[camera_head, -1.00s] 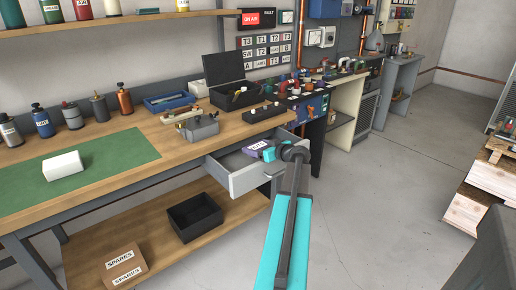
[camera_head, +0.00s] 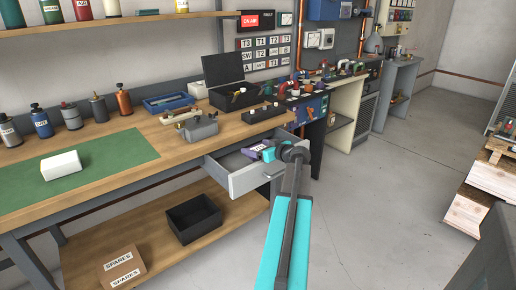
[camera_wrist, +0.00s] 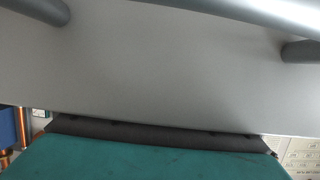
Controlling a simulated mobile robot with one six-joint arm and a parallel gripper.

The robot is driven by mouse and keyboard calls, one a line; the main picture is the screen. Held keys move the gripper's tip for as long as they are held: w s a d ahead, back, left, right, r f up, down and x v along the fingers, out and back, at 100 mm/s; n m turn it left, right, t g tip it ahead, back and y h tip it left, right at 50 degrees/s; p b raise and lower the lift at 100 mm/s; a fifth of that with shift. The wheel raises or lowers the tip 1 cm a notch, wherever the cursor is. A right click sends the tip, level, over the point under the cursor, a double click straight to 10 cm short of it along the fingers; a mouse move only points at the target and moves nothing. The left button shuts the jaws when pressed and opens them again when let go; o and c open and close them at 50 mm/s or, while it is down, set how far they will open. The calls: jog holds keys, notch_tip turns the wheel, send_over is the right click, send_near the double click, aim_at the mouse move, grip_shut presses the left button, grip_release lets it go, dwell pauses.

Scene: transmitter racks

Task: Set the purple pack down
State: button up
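The purple pack (camera_head: 256,149), with a white label, shows small in the open grey drawer (camera_head: 256,180) under the workbench. It is at the drawer's right end, partly hidden by my arm's end. My gripper (camera_head: 268,153) is right beside it in the head view, touching or nearly touching. The fingers are too small and too hidden to show whether they are open or shut on the pack. The wrist view shows a plain grey surface close up and a teal part with a dark edge. Neither the pack nor the fingertips can be made out there.
The wooden workbench (camera_head: 178,139) above the drawer holds a green mat (camera_head: 115,153) with a white block (camera_head: 61,165), a grey vice-like tool (camera_head: 201,128) and an open black case (camera_head: 236,98). A black bin (camera_head: 195,218) stands on the lower shelf.

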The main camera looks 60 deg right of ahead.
jog(key=shift+o, duration=1.1)
jog(key=shift+a+f, duration=0.25)
jog(key=shift+f, duration=0.5)
jog(key=shift+w+r+p, duration=0.1)
jog(key=shift+r+p, duration=0.15)
jog(key=shift+p, duration=0.25)
jog(key=shift+r+p, duration=0.4)
jog(key=shift+p, duration=0.3)
jog(key=v, duration=0.4)
jog(key=b+v, duration=0.1)
jog(key=v, duration=0.7)
jog(key=shift+d+r, duration=0.3)
